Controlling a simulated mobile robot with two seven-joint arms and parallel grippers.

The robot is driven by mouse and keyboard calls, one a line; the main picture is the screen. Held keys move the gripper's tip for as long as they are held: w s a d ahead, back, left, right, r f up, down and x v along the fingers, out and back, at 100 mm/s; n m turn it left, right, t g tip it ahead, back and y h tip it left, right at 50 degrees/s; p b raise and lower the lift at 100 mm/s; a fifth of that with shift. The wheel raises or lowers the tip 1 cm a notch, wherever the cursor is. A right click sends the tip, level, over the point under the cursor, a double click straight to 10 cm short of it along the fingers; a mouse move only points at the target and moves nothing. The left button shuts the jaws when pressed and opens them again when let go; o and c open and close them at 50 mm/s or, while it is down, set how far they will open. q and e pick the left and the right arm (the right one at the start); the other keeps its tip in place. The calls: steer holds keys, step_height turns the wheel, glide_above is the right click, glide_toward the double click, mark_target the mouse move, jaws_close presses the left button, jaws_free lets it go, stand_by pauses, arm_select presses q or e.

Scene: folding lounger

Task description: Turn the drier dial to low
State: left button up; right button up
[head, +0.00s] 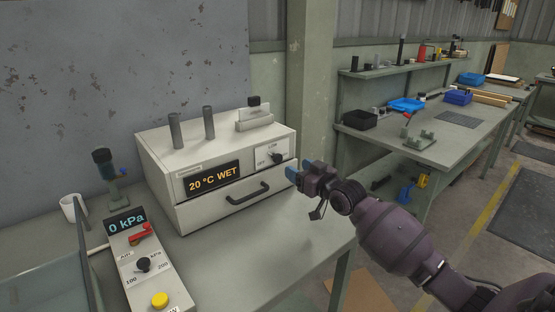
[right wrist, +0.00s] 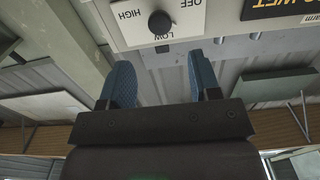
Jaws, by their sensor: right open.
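The drier (head: 238,205) is a pale box on the bench, with a display reading "20 °C WET" (head: 212,179). Its black dial (head: 277,157) sits on a white plate at the right of the front. The dial (right wrist: 160,22) also shows at the top of the right wrist view, with the words OFF, LOW and HIGH around it. Its setting cannot be made out. My right gripper (head: 291,173) is open and empty, in front of the dial and a little below it. Its blue fingertips (right wrist: 162,78) are apart and do not touch the dial. My left gripper is out of view.
Two grey posts (head: 209,122) and a black-topped block (head: 254,116) stand on the drier. The bench front is clear.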

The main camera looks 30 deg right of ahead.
mark_target(279, 158)
steer(key=w, duration=0.4)
steer(key=shift+a+f+b, duration=0.2)
steer(key=shift+f+b, duration=0.05)
steer(key=shift+b, duration=0.1)
steer(key=w, duration=0.3)
steer(key=shift+w+a+b, duration=0.1)
steer(key=shift+a+b, duration=0.05)
steer(key=shift+b, duration=0.2)
steer(key=shift+w, duration=0.6)
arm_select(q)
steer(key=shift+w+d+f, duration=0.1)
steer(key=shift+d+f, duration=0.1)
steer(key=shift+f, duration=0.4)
arm_select(e)
steer(key=shift+w+r, duration=0.15)
steer(key=shift+w, duration=0.1)
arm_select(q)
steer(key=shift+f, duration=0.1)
arm_select(e)
steer(key=shift+c, duration=0.3)
steer(key=c, duration=0.8)
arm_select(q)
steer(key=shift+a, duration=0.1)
arm_select(e)
steer(key=shift+c, duration=0.2)
